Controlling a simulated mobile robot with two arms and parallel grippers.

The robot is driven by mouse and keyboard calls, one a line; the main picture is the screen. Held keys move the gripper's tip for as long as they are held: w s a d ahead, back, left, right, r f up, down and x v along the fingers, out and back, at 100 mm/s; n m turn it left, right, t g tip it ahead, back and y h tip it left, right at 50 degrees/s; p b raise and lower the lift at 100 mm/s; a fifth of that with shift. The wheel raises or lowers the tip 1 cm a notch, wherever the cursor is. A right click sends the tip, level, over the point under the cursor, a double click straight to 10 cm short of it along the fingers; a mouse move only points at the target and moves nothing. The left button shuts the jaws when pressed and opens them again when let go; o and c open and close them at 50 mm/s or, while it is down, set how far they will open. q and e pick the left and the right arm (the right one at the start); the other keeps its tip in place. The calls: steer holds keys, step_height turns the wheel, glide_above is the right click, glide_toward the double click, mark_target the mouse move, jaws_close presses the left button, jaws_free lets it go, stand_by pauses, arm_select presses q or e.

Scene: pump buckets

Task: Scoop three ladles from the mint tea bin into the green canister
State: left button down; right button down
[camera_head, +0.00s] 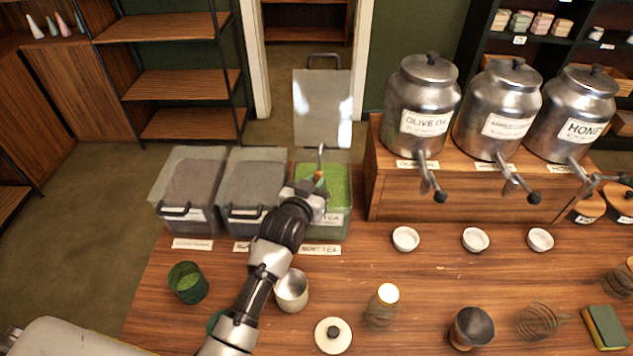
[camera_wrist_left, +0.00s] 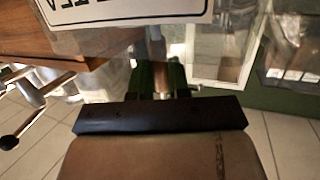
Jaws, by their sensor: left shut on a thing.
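The mint tea bin (camera_head: 337,221) is a clear box of green tea at the right end of the bin row, its clear lid (camera_head: 322,108) raised upright. My left gripper (camera_head: 314,194) is over its front left part, shut on a ladle (camera_head: 320,160) whose thin metal handle points up. The ladle's bowl is hidden, so I cannot tell whether it holds tea. The left wrist view shows part of the bin's label (camera_wrist_left: 135,8) upside down. The green canister (camera_head: 187,283) stands upright and open on the counter at left, with green content inside. My right gripper is out of view.
Two closed bins (camera_head: 251,183) stand left of the mint tea bin. A metal cup (camera_head: 291,290) stands beside my left arm, and a white lid (camera_head: 333,335) lies nearby. Metal dispensers (camera_head: 421,105) with projecting taps stand on a wooden riser to the right. Small white bowls (camera_head: 405,239) sit below.

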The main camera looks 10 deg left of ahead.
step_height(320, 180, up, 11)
steer(key=p, duration=1.1)
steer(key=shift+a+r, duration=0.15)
